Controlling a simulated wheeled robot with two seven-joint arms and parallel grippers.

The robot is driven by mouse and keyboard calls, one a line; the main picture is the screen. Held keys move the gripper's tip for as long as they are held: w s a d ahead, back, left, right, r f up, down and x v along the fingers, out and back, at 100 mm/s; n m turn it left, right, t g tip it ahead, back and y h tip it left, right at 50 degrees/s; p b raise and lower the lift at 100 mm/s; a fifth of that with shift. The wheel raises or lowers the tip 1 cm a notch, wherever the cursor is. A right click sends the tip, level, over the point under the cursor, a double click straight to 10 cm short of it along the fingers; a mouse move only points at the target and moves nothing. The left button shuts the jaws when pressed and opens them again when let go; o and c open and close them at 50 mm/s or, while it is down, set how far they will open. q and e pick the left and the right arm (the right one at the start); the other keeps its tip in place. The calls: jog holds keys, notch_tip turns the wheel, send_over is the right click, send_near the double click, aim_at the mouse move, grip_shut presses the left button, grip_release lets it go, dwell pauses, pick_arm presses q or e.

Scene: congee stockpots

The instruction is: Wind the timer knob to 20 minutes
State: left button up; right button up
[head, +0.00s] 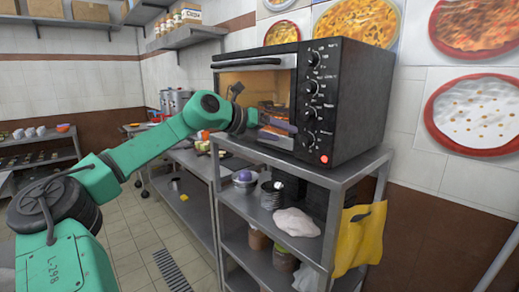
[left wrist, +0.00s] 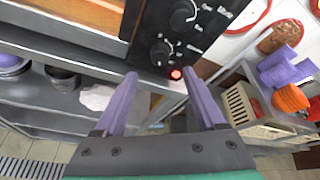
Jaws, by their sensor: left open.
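A black oven (head: 345,110) stands on a metal shelf rack, with a column of several dark knobs on its right front panel. The lowest knob (head: 308,138) sits just above a red light (head: 323,159). The same knob (left wrist: 160,52) and light (left wrist: 176,74) show in the left wrist view, with another knob (left wrist: 182,14) above. I cannot read which knob is the timer. My left gripper (head: 292,128) is in front of the oven, close to the lower knobs. Its purple fingers (left wrist: 159,74) are open and empty, with the lowest knob just beyond and between the tips. My right gripper is out of view.
The grey rack (head: 285,166) under the oven holds bowls, jars and a pale cloth (head: 297,222). A yellow cloth (head: 360,240) hangs at its right side. A crate (left wrist: 240,105) and purple and orange stacks show right in the wrist view.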

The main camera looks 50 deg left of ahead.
pick_arm(q)
jog(key=b+v, duration=0.1)
jog(key=v, duration=0.5)
jog(key=shift+s+b, duration=0.35)
jog(key=shift+s, duration=0.1)
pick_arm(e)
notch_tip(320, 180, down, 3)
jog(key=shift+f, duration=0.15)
